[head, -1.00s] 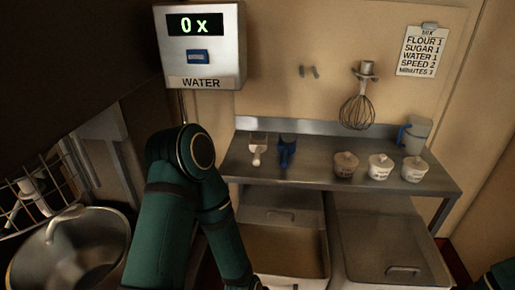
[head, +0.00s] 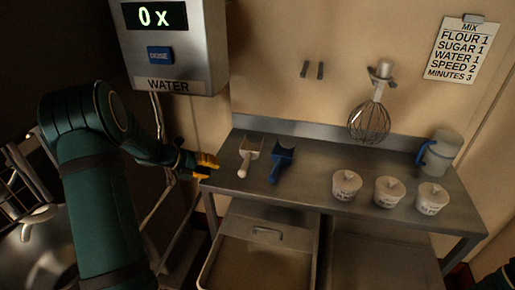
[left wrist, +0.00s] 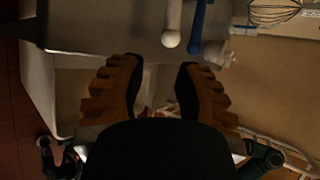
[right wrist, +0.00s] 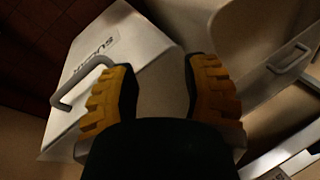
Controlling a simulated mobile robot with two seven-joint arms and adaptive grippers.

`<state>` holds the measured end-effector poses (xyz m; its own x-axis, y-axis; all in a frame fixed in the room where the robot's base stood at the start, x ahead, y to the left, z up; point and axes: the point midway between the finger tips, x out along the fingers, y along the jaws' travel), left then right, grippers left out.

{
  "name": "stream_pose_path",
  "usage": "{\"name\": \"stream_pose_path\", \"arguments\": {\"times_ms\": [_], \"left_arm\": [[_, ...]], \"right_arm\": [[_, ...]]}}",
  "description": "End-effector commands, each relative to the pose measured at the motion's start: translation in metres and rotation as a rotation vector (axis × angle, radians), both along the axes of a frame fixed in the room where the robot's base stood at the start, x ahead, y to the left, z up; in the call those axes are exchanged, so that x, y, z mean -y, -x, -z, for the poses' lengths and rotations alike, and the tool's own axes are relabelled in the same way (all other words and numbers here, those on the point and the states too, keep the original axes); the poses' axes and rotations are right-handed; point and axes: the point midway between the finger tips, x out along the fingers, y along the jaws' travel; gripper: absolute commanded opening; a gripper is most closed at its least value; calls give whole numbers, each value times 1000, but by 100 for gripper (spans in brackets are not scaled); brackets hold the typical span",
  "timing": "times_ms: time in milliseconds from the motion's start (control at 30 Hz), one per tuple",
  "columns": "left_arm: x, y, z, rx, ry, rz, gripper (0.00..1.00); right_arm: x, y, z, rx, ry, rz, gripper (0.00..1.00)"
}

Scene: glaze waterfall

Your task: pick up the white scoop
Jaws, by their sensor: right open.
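The white scoop (head: 248,153) lies on the steel table (head: 310,190) near its left end, handle toward the front edge. Its white handle end also shows in the left wrist view (left wrist: 171,38), beyond the fingertips. A blue scoop (head: 281,162) lies just right of it. My left gripper (head: 208,166) has yellow fingers and is at the table's left edge, left of the white scoop and apart from it. In the left wrist view its fingers (left wrist: 159,68) are spread with nothing between them. My right gripper (right wrist: 157,66) is open and empty above a lidded bin.
Several small white lidded tubs (head: 388,191) and a jug with a blue handle (head: 438,153) stand on the table's right. A whisk (head: 370,117) hangs on the wall. The water dispenser (head: 172,45) is at upper left. Bins (head: 262,250) stand below the table.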

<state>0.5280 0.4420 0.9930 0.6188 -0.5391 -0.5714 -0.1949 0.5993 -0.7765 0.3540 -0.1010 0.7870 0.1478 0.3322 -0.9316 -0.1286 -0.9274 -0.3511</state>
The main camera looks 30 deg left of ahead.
Motion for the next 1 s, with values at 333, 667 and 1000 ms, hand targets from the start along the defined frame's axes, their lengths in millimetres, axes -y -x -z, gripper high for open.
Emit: {"name": "stream_pose_path", "arguments": {"times_ms": [333,667,1000], "left_arm": [[-4,-18,-10,6,96,-84,32],[25,-54,19,6,92,-83,32],[38,-68,32,6,91,-82,32]], "right_arm": [[0,1,4,-2,0,-2,47],[-1,4,13,-9,-2,-8,47],[-1,6,18,-13,-3,-10,47]]}}
